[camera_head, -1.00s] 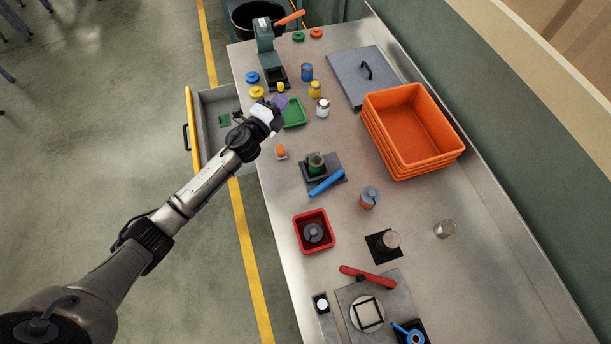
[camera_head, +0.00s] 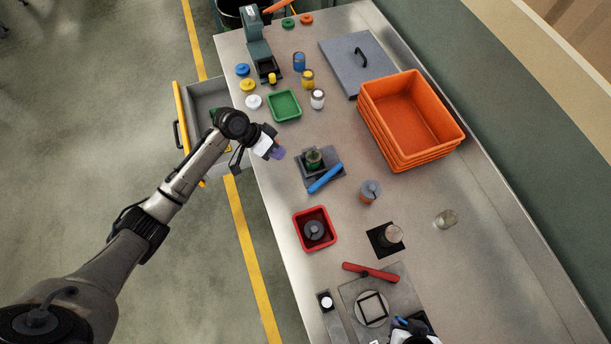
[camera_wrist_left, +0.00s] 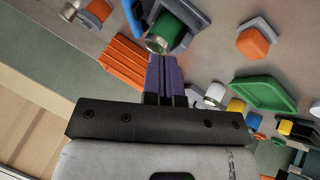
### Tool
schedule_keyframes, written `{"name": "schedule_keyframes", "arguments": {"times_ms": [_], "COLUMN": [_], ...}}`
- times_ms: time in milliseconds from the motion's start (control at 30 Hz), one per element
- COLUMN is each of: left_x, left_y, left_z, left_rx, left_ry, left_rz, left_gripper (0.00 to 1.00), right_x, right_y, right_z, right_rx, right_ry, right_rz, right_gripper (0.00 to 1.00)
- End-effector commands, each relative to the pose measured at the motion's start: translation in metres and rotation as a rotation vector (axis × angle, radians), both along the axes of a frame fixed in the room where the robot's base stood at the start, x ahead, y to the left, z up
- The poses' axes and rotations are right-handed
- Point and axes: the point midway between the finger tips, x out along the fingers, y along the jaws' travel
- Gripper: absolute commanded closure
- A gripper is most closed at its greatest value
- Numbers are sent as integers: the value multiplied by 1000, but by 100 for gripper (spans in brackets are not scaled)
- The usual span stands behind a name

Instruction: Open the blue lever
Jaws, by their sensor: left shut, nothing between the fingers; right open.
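The blue lever (camera_head: 325,178) lies along the front edge of a dark grey fixture that holds a green cylinder (camera_head: 313,157). In the left wrist view the lever (camera_wrist_left: 134,16) shows only in part at the top edge, beside the green cylinder (camera_wrist_left: 170,32). My left gripper (camera_head: 279,153) is left of the fixture, apart from the lever. Its purple fingers (camera_wrist_left: 163,78) are shut together with nothing between them. My right gripper (camera_head: 412,335) shows only in part at the bottom edge of the head view, far from the lever, and is open.
A red tray (camera_head: 299,241) and a grey-topped orange canister (camera_head: 369,192) stand near the fixture. An orange block (camera_wrist_left: 252,42) is close to my left gripper. A green tray (camera_head: 284,118) and stacked orange crates (camera_head: 461,136) lie farther off. A drawer (camera_head: 181,118) stands open at left.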

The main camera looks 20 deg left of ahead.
Motion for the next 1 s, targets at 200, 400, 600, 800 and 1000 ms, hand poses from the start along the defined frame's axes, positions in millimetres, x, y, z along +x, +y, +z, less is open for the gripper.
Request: {"name": "schedule_keyframes", "arguments": {"times_ms": [200, 400, 600, 800, 1000], "left_x": [-8, -3, 2, 0, -9], "left_y": [-4, -23, -45, -67, -84], "left_z": [-11, -36, -66, -81, -82], "left_rx": [22, 21, 23, 23, 24], "left_ry": [46, 43, 42, 40, 39], "left_rz": [-39, -39, -38, -41, -39], "left_gripper": [100, 100, 100, 100, 100], "right_x": [0, 0, 0, 0, 0], "right_y": [1, 2, 2, 2, 0], "right_z": [1, 2, 3, 9, 16], "right_rx": [4, 8, 8, 5, -1], "right_ry": [1, 1, 1, 2, 1], "right_rz": [-3, -6, -6, -5, 1], "right_gripper": [57, 57, 57, 57, 57]}}
